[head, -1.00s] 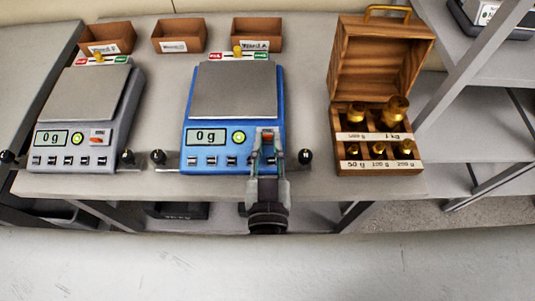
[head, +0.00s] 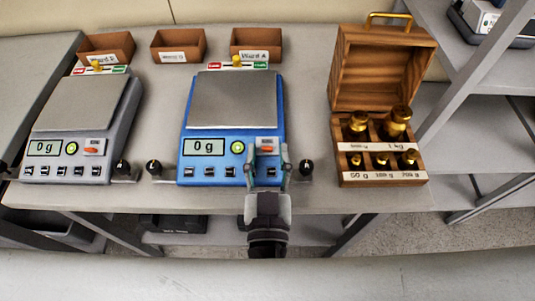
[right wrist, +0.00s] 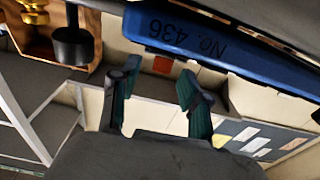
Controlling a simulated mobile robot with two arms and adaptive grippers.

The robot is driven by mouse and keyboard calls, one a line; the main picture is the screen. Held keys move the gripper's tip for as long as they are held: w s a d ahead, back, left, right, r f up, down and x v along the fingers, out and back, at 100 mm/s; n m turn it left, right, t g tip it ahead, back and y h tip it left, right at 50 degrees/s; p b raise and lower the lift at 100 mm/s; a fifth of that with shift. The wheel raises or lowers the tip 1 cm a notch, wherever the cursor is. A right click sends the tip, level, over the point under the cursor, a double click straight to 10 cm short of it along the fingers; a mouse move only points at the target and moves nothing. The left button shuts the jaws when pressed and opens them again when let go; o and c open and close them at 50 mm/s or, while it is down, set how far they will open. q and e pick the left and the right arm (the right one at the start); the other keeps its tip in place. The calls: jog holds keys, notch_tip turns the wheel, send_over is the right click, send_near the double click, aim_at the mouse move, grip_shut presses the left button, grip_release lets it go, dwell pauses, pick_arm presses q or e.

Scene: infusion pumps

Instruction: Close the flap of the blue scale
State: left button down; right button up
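The blue scale (head: 234,160) stands in the middle of the table in the head view and its display reads 0 g. A small light panel with an orange piece (head: 267,142) is at the right of its front face. I cannot tell which part is the flap or how it stands. My right gripper (head: 268,158) is at the front right of the scale, fingers apart and empty. In the right wrist view the open fingers (right wrist: 158,92) sit below the blue side marked No. 436 (right wrist: 187,33), with an orange-red piece (right wrist: 162,65) showing between them. My left gripper is not in view.
A grey scale (head: 75,125) stands at the left. A wooden box of brass weights (head: 345,178) stands open at the right. Black knobs (head: 306,167) flank the blue scale's front. Several brown bins line the back, one labelled Ward A (head: 256,45). A shelf rack (head: 476,62) is at the right.

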jog(key=shift+s, duration=0.1)
jog(key=s, duration=0.7)
jog(key=shift+s+f, duration=0.15)
jog(key=shift+f, duration=0.05)
dwell(0.4)
